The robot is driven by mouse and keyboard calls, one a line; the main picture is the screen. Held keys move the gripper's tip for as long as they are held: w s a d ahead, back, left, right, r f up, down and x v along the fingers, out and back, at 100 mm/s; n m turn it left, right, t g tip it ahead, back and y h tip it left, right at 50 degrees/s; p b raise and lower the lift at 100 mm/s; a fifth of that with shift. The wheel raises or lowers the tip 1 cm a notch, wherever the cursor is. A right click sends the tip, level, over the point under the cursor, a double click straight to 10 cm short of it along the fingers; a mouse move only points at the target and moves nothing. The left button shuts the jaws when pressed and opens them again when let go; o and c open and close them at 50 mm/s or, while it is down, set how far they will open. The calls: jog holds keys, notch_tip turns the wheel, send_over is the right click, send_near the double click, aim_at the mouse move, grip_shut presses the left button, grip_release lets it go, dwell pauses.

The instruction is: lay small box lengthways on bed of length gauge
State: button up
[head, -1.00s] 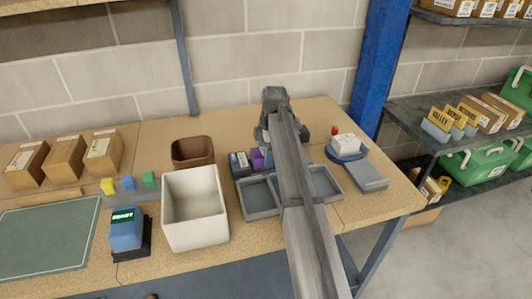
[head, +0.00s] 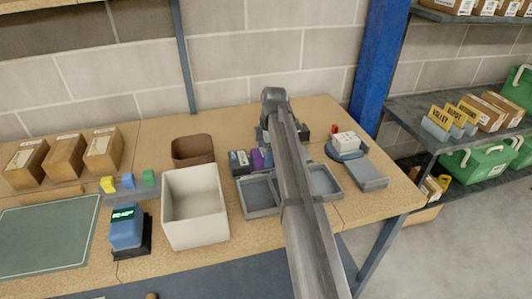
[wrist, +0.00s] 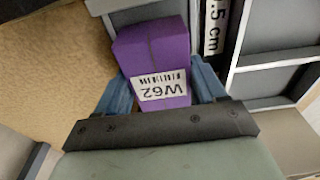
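The small box (wrist: 155,45) is purple with a white label reading W62, which shows upside down in the wrist view. My gripper (wrist: 157,82) has one blue finger on each side of it, and both appear to touch its sides. In the head view a purple patch (head: 257,160) shows just left of my arm, beside a dark box with a white label (head: 239,162). My arm hides most of my gripper there.
A grey divided tray (head: 262,211) lies under my arm. Left of it are a white bin (head: 196,236), a brown bin (head: 193,165) and a blue display unit (head: 125,232). Several cartons (head: 64,157) and a green mat (head: 45,240) are further left. A blue post (head: 376,70) stands behind right.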

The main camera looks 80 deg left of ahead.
jog(key=o, duration=0.5)
jog(key=shift+r, duration=0.15)
jog(key=r, duration=0.4)
jog(key=w+r, duration=0.1)
jog(key=r, duration=0.8)
jog(key=shift+w+r, duration=0.25)
jog(key=shift+w, duration=0.1)
